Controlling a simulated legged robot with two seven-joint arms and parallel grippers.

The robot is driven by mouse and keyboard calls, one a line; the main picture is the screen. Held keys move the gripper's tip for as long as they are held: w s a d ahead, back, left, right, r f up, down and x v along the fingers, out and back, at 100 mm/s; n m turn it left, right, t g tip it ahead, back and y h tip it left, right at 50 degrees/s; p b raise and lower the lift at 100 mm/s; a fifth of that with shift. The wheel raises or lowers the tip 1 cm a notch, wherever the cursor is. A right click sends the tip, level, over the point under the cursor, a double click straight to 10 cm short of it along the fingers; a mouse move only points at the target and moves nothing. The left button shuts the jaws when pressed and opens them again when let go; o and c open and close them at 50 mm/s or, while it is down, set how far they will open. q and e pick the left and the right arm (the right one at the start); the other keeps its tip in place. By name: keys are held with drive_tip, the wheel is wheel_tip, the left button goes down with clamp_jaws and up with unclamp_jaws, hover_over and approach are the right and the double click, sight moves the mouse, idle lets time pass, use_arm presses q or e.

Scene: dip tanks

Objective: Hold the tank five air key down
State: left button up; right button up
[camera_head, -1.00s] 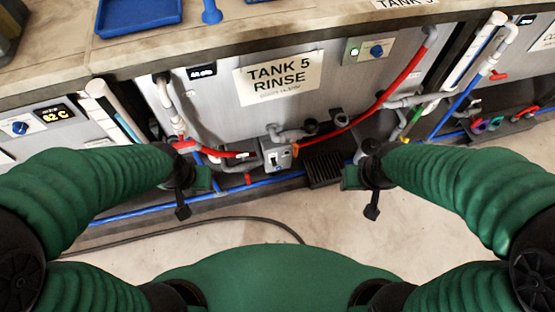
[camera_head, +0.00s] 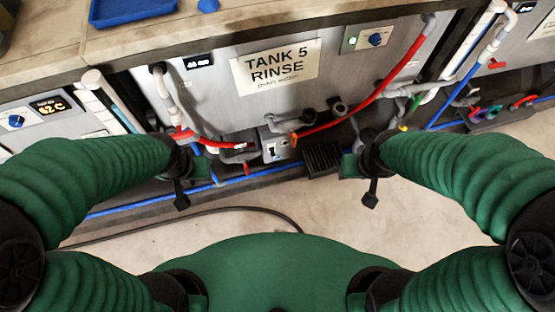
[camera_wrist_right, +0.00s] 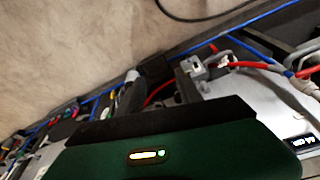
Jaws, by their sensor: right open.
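Tank five (camera_head: 215,95) is a grey metal front with a "TANK 5 RINSE" sign (camera_head: 276,66). Low on it, a small grey box (camera_head: 281,151) carries a switch-like part; it also shows in the right wrist view (camera_wrist_right: 194,68). A panel with a small light and blue knob (camera_head: 375,40) sits at the tank's upper right. I cannot tell which part is the air key. My left gripper (camera_head: 182,190) hangs left of the box, apart from it; its jaws cannot be read. My right gripper (camera_head: 370,188) is open, right of the box and apart from it.
Red hoses (camera_head: 372,103) and grey pipes cross the tank front. A blue pipe (camera_head: 250,177) runs along its foot beside a black ribbed block (camera_head: 322,159). A black cable (camera_head: 225,210) lies on the floor. A blue tray (camera_head: 130,10) is on the counter above.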

clamp_jaws()
drive_tip(key=shift+f, duration=0.1)
idle(1.5)
